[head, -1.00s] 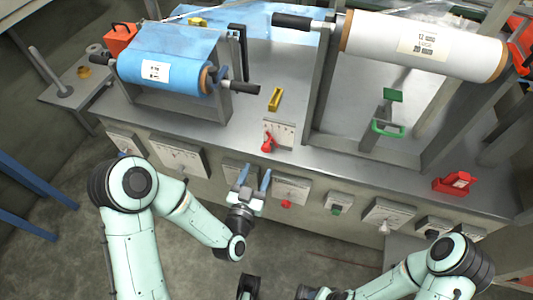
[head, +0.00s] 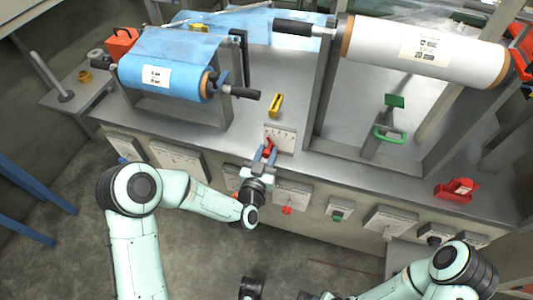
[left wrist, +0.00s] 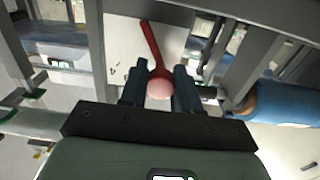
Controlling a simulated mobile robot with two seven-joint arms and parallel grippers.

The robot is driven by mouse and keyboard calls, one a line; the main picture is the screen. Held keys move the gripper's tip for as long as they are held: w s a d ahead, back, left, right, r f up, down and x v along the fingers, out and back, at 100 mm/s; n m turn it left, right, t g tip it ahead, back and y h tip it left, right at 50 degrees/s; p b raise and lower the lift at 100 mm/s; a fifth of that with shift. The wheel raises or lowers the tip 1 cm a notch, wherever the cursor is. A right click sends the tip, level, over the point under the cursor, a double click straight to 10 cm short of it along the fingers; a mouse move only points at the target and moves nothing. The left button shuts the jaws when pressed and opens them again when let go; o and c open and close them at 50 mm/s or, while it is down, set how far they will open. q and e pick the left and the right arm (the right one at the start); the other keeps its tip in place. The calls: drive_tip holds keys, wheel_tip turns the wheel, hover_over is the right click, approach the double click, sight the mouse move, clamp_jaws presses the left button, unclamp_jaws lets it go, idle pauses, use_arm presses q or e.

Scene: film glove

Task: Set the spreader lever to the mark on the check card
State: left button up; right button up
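The red lever (head: 269,146) stands at a pale scale plate (head: 284,136) with small marks on the bench's front edge. My left gripper (head: 265,156) is at the lever, one finger on each side. In the left wrist view the lever's round knob (left wrist: 160,88) fills the gap between the fingers, which look closed on it. Its red arm (left wrist: 151,45) slants up and left from the knob. The scale's marks are too small to read. I cannot pick out a check card for certain.
A blue film roll (head: 190,84) with a white label stands left; a white roll (head: 380,46) with a printed label stands right. A yellow object (head: 275,104) lies behind the scale plate. Several control plates line the bench front, one with a red knob (head: 287,210). A green handle (head: 389,134) stands right.

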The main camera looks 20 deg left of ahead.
use_arm(q)
drive_tip(key=c, duration=0.3)
